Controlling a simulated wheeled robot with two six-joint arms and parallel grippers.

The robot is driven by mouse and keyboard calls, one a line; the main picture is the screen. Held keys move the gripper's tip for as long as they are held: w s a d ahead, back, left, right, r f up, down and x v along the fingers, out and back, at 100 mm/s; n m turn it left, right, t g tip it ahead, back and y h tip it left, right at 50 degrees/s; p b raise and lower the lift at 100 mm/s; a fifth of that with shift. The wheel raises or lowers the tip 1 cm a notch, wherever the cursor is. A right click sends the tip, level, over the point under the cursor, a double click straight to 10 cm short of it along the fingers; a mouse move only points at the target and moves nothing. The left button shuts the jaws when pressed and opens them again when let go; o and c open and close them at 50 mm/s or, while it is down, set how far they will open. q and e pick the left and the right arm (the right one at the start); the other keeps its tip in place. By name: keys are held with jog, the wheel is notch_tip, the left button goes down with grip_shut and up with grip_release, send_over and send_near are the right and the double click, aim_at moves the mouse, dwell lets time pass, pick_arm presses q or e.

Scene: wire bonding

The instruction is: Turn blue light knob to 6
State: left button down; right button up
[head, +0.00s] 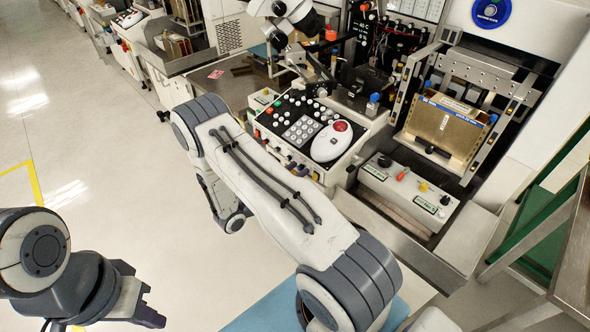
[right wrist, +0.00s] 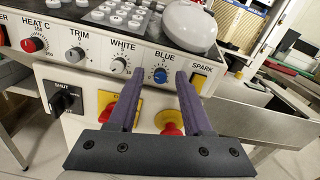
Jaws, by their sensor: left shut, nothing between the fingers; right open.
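The blue light knob (right wrist: 160,76) is on the white front panel under the word BLUE in the right wrist view. Its dial setting is too small to read. My right gripper (right wrist: 161,82) is open, with one dark purple finger on each side of the knob in the picture. I cannot tell whether the fingertips reach around it or stop short of it; no contact shows. In the head view my right arm covers the knob and the right gripper. My left gripper (head: 148,314) is shut and empty at the lower left, over the floor, far from the panel.
Left of the blue knob are the white knob (right wrist: 118,65), trim knob (right wrist: 75,54) and heat knob (right wrist: 33,44). The yellow spark switch (right wrist: 198,82) is close on its right. Below are a black rotary switch (right wrist: 64,101) and a red emergency button (right wrist: 171,129).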

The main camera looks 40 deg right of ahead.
jog(key=shift+d, duration=0.1)
grip_shut()
jog(key=shift+m, duration=0.3)
